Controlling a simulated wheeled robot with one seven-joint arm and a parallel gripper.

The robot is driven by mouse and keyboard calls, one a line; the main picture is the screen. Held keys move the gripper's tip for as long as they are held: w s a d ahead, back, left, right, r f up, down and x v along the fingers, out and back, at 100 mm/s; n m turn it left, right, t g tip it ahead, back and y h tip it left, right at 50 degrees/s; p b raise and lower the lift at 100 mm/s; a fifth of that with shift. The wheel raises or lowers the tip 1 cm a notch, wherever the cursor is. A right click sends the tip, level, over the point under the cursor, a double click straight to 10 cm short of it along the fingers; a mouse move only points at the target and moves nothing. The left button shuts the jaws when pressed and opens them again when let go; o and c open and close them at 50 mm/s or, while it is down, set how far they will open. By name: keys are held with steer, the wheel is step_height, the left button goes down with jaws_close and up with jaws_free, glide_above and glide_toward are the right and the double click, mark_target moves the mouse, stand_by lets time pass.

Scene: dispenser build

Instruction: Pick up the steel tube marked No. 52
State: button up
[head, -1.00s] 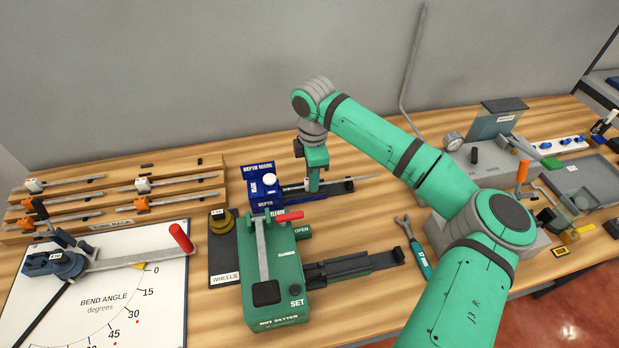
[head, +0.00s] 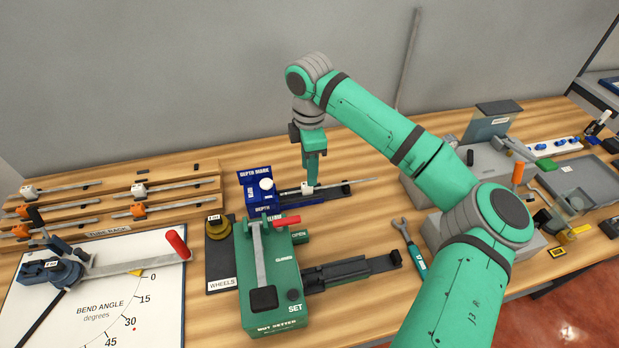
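A thin steel tube (head: 358,182) with a white piece on it (head: 307,188) lies in the blue depth-mark fixture (head: 255,190) at the middle of the bench. Its number cannot be read, so I cannot tell whether it is No. 52. More steel tubes (head: 72,186) lie on the wooden tube rack (head: 112,224) at the left, some with white and some with orange end pieces; no numbers are legible there. My gripper (head: 312,178) points down just above the tube in the blue fixture. Its fingers are seen edge-on, and their opening is unclear.
The green nut setter (head: 270,310) stands in front of the blue fixture, with a wrench (head: 411,245) to its right. The bend-angle board (head: 100,308) with a red-handled lever (head: 178,244) is at the left front. Grey equipment (head: 478,160) stands behind my arm at the right.

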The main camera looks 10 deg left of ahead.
step_height(320, 180, up, 5)
steer(key=shift+f, duration=0.1)
stand_by(0.7)
